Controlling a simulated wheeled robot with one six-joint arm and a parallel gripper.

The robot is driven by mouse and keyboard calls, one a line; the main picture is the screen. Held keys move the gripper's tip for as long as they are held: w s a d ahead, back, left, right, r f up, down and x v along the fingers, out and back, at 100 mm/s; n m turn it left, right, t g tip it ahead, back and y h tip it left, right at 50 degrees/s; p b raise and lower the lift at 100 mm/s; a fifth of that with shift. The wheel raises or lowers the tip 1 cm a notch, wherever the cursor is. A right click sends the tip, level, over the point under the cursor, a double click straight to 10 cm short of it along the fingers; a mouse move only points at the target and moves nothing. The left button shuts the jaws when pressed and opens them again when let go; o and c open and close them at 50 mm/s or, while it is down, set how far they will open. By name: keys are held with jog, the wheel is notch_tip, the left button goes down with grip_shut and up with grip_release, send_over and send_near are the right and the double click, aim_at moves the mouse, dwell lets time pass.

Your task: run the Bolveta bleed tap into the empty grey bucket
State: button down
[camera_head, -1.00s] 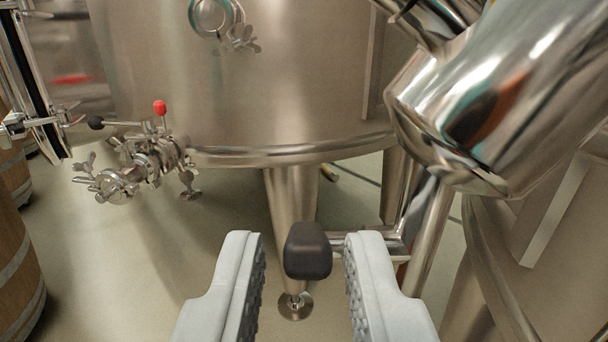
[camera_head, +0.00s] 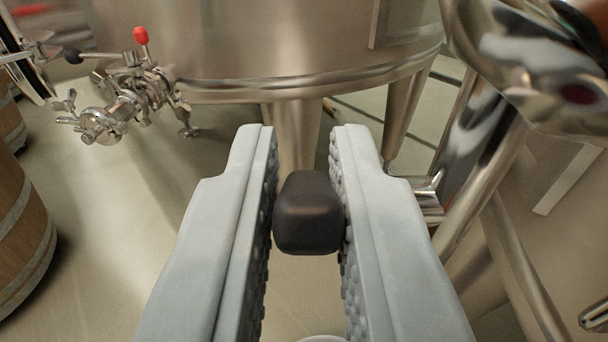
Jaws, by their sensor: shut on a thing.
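A dark rounded knob (camera_head: 308,214) sits between the two pale, studded jaws of my gripper (camera_head: 303,150), with a jaw against each side. My gripper is shut on it. The knob hides whatever stem or tap body lies behind it, so I cannot tell which fitting it belongs to. A thin pale curved edge (camera_head: 322,338) shows at the bottom of the view between the jaws. It may be a rim, but too little shows to tell. No grey bucket is clearly in view, and no label with the name Bolveta can be read.
A large steel vat (camera_head: 250,45) on legs stands ahead. A valve assembly (camera_head: 125,100) with a red-tipped and a black-tipped handle juts out at left. Wooden barrels (camera_head: 25,235) line the left edge. Shiny steel pipework (camera_head: 540,70) crowds the right. Floor is clear at left centre.

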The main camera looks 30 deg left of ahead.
jog(key=shift+g+h, duration=0.7)
jog(key=shift+g, duration=0.4)
jog(key=c, duration=1.7)
grip_release()
jog(key=v, duration=1.7)
jog(key=shift+s+d+r, duration=0.1)
jog(key=shift+s, duration=0.05)
